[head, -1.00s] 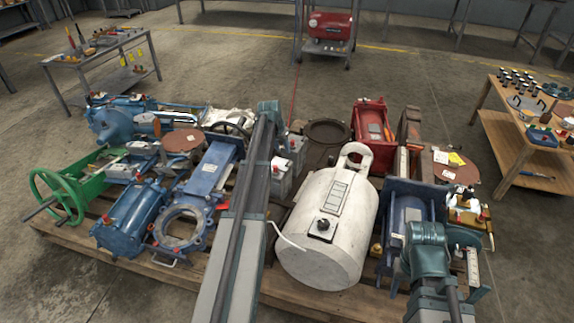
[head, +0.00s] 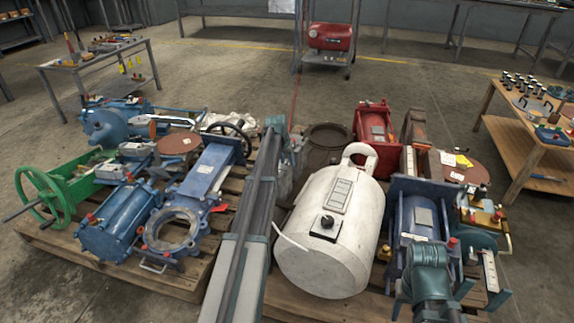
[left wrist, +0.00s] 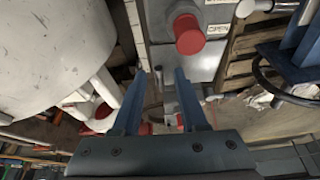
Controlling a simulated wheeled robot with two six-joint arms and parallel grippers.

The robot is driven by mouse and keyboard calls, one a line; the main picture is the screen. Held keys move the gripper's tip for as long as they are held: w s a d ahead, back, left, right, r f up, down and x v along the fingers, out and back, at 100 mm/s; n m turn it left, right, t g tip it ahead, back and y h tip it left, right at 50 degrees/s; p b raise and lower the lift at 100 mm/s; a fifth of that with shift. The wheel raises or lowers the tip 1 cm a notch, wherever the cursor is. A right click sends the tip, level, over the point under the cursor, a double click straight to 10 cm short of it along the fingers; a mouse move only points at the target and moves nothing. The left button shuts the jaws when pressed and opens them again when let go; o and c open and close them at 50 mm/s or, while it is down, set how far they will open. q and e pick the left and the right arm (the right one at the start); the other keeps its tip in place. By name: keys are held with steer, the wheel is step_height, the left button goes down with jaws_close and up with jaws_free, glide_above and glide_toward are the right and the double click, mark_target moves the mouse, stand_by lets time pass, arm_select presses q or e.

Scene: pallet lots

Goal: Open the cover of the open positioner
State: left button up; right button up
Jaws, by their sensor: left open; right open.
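In the left wrist view, a grey box (left wrist: 206,64) with a label reading OPEN (left wrist: 218,28) and a red knob (left wrist: 189,36) lies just beyond my fingertips. I cannot tell where its cover edge is. My left gripper (left wrist: 158,76) is open, its two blue fingers apart with nothing between them, and no contact with the box is visible. In the head view my left arm reaches over the pallet's middle and hides most of the grey boxes and the gripper's fingers. My right arm shows at the lower right of the head view; its gripper fingers are not visible.
A white tank (head: 325,245) stands right of my left arm and also fills the upper left of the left wrist view (left wrist: 50,50). Blue valve bodies (head: 125,220) and a green handwheel (head: 45,200) crowd the left. A red unit (head: 375,125) stands behind the tank.

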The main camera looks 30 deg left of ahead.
arm_select(q)
jaws_close()
stand_by(1.4)
